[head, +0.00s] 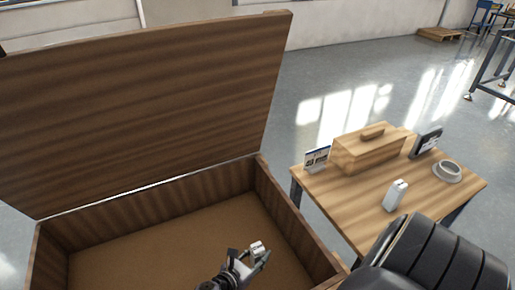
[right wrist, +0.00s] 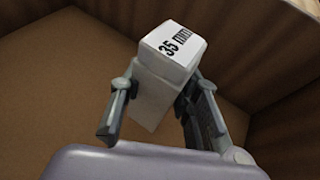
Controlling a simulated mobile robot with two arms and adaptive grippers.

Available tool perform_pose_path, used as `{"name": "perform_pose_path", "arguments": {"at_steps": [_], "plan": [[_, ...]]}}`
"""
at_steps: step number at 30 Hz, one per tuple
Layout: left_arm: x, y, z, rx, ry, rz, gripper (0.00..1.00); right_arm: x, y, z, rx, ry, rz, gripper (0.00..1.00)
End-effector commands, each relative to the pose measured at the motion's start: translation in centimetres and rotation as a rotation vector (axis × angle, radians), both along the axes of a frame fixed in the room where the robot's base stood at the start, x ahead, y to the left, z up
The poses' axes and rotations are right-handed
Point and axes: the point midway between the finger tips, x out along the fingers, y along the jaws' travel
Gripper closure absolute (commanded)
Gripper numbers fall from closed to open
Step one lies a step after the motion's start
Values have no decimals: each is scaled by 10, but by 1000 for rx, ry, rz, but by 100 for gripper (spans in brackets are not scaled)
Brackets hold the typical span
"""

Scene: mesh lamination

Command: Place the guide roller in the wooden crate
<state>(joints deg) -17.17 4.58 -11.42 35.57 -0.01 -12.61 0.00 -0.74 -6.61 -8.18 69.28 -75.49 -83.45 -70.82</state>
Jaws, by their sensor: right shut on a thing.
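The guide roller (head: 257,248) shows as a small white block-like piece. In the right wrist view its end face (right wrist: 172,45) bears the black print "35". My right gripper (head: 252,257) is shut on it, with one finger on each side in the right wrist view (right wrist: 157,88). The wooden crate (head: 300,232) stands at the lower left of the head view, its lid (head: 140,100) raised. The gripper and roller are inside the crate's outline, over its brown floor. I cannot tell whether the roller touches the floor. My left gripper is not in view.
A wooden table (head: 350,205) stands right of the crate. It holds a wooden box (head: 368,152), a small card stand (head: 317,158), a dark display (head: 426,142), a grey ring (head: 448,171) and a white block (head: 395,195). The visible crate floor looks bare.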

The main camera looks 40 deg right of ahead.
Motion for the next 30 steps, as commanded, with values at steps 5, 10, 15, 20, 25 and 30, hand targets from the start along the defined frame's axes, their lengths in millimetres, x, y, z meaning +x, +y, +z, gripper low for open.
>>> {"name": "perform_pose_path", "arguments": {"at_steps": [5, 10, 15, 20, 25, 30], "plan": [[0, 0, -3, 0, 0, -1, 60, 0, 0, -5, -1, 0, 0, 100], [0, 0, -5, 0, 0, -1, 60, 0, 0, -10, -1, -1, 0, 100], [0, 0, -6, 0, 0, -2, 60, 0, 0, -11, -1, -1, 0, 100], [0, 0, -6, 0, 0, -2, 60, 0, 0, -12, 0, 0, 0, 60], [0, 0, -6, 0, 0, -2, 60, 0, 0, -12, 0, 0, 0, 50], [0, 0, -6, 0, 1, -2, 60, 0, 0, -12, 0, 0, 0, 50]]}}
